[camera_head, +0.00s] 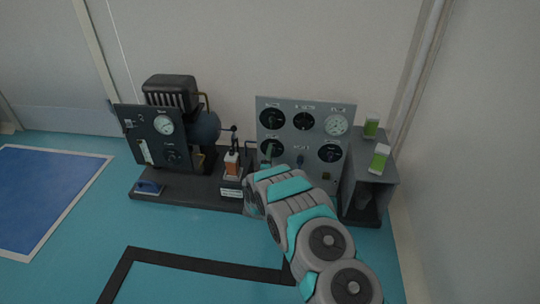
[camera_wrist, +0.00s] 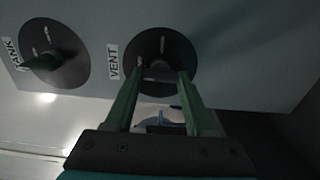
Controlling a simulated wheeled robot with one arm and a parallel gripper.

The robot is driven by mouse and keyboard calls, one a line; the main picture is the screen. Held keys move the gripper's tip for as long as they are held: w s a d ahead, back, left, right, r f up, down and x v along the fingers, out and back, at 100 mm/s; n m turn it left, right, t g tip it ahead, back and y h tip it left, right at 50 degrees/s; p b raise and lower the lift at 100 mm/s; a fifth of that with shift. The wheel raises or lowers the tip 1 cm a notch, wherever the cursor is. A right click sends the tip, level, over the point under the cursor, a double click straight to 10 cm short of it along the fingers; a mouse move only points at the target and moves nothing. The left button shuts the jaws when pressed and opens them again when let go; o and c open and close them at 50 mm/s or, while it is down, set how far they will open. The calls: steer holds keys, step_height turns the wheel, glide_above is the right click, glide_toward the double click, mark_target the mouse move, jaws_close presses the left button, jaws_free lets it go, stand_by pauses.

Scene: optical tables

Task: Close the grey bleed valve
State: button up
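The instrument panel (camera_head: 300,138) is grey with several round dials. In the wrist view, a dark round dial labelled VENT (camera_wrist: 178,55) is on it, with a dark grey bar handle (camera_wrist: 160,75) across the centre. No label there reads bleed. My gripper (camera_wrist: 160,72) has two green fingers set apart, one on each side of the bar. Whether they touch it is unclear. In the head view, my gripper (camera_head: 266,157) is in front of the panel's lower left, and my arm hides part of that area.
A dial labelled TANK (camera_wrist: 68,72) with a green handle is left of VENT in the wrist view. A dark pump unit (camera_head: 180,115) stands left of the panel. A dark box (camera_head: 372,170) with two green-labelled items stands right.

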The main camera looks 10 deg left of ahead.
steer(key=o, duration=0.4)
steer(key=s, duration=0.7)
steer(key=shift+s, duration=0.4)
steer(key=shift+a, duration=0.1)
